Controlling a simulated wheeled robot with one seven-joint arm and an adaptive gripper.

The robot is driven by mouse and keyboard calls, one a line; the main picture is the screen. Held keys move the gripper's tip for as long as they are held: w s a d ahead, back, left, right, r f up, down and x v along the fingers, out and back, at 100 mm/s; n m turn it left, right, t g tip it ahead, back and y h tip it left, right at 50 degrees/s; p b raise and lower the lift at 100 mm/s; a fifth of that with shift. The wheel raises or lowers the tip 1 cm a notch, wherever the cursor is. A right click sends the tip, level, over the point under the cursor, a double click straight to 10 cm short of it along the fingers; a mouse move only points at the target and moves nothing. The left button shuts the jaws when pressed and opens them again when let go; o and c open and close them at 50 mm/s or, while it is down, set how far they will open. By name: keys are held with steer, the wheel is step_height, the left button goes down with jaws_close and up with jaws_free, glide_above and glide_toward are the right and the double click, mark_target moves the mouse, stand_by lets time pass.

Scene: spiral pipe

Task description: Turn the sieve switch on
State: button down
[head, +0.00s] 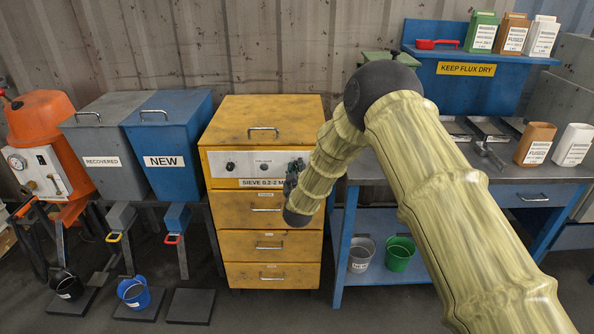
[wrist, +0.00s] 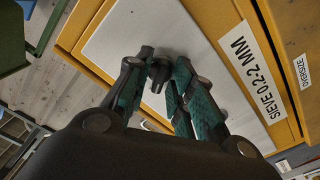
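The sieve is a yellow cabinet (head: 262,125) with a pale control panel (head: 246,160) on its front. Its label reads "SIEVE 0.2-2 MM" (wrist: 256,72). The panel carries a dark knob at left (head: 230,167) and another control at the middle (head: 264,167). My gripper (head: 294,174) is at the panel's right end and covers that part in the head view. Which way the knob points is hard to tell.
Drawers with handles (head: 266,208) lie below the panel. A blue NEW bin (head: 180,125) stands left of the sieve. A blue workbench (head: 345,235) with trays and containers stands right, behind my arm. Buckets (head: 399,253) sit on its lower shelf.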

steer(key=shift+m+b, duration=0.3)
steer(key=shift+m, duration=0.1)
steer(key=m+b, duration=0.2)
steer(key=m, duration=0.1)
steer(key=shift+f+m+b, duration=0.15)
steer(key=shift+m+b, duration=0.15)
steer(key=shift+m, duration=0.1)
steer(key=m+b, duration=0.2)
steer(key=m, duration=0.1)
steer(key=shift+m+b, duration=1.05)
steer(key=shift+m, duration=1.05)
steer(key=c, duration=1.5)
jaws_free()
steer(key=shift+c, duration=0.2)
steer(key=shift+s, duration=0.15)
